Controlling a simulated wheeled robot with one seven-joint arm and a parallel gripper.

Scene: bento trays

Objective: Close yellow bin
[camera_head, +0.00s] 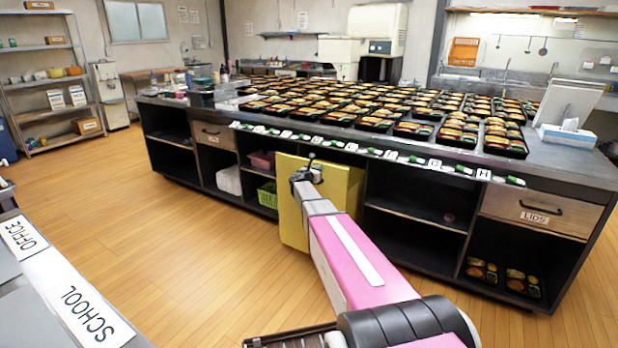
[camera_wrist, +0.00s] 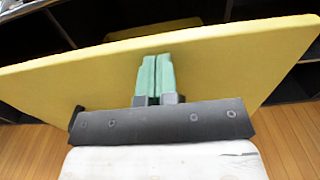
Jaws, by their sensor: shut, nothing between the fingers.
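The yellow bin (camera_head: 293,226) is in the front of the dark counter, near the middle in the head view. Its yellow panel stands out from the counter front, tilted outward. In the wrist view the yellow panel (camera_wrist: 215,65) fills much of the picture, with dark shelf space behind its upper edge. My gripper (camera_head: 306,172) is at the panel's upper part in the head view. In the wrist view my gripper's green fingers (camera_wrist: 154,76) are shut together, empty, in front of the panel's face. I cannot tell whether they touch it.
The dark counter (camera_head: 420,192) carries many bento trays (camera_head: 385,112) on top. A green basket (camera_head: 267,195) sits on the shelf left of the bin. A wooden LIDS drawer (camera_head: 535,213) is at the right. The wooden floor (camera_head: 190,235) is clear at the left.

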